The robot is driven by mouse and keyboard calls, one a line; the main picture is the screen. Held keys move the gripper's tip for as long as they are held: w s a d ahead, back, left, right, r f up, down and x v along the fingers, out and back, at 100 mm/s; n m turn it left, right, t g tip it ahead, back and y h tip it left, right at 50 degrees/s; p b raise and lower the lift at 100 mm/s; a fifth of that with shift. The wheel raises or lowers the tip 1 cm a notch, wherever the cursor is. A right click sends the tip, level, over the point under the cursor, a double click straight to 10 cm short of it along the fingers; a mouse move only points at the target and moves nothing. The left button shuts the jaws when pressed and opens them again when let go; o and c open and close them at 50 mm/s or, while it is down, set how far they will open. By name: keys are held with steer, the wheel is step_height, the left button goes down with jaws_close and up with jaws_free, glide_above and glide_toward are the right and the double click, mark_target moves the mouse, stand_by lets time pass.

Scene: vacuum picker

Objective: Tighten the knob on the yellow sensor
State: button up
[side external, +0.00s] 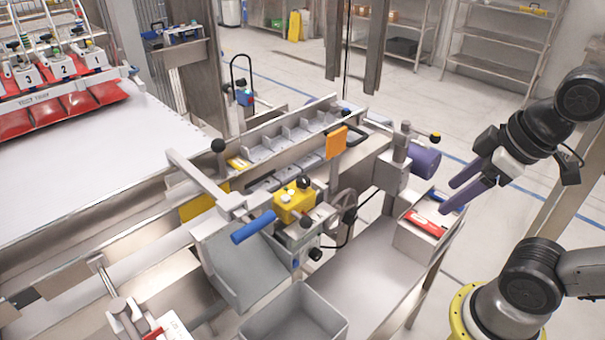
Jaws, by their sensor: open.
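The yellow sensor (293,205) is a small yellow box mounted on the metal machine near the middle of the side external view. A dark round knob (303,183) shows at its top right, and small pale buttons sit on its top. My gripper (454,198) is at the right, with two long purple fingers spread apart and nothing between them. It is well to the right of the sensor, in the air above the open bin at the bench's right end, and touches nothing that I can see. How far the knob is screwed in cannot be told.
A blue-handled lever (252,228) stands just left of the sensor. A handwheel (344,206), an orange plate (336,141) and a purple cylinder (423,160) lie between sensor and gripper. A bin with red items (425,222) is below my gripper. The metal bench top (362,262) is mostly clear.

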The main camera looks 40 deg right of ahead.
steer(key=w+r+n+g, duration=0.1)
steer(key=w+r+n, duration=0.5)
steer(key=r+n, duration=0.25)
steer(key=w+a+r+n+g, duration=0.25)
steer(key=w+r+n, duration=0.2)
steer(key=w, duration=0.35)
steer(key=n+g, duration=0.2)
steer(key=n, duration=0.2)
glide_above(302, 179)
step_height(302, 179, down, 7)
step_height(302, 179, down, 13)
steer(key=shift+r, duration=0.1)
jaws_close()
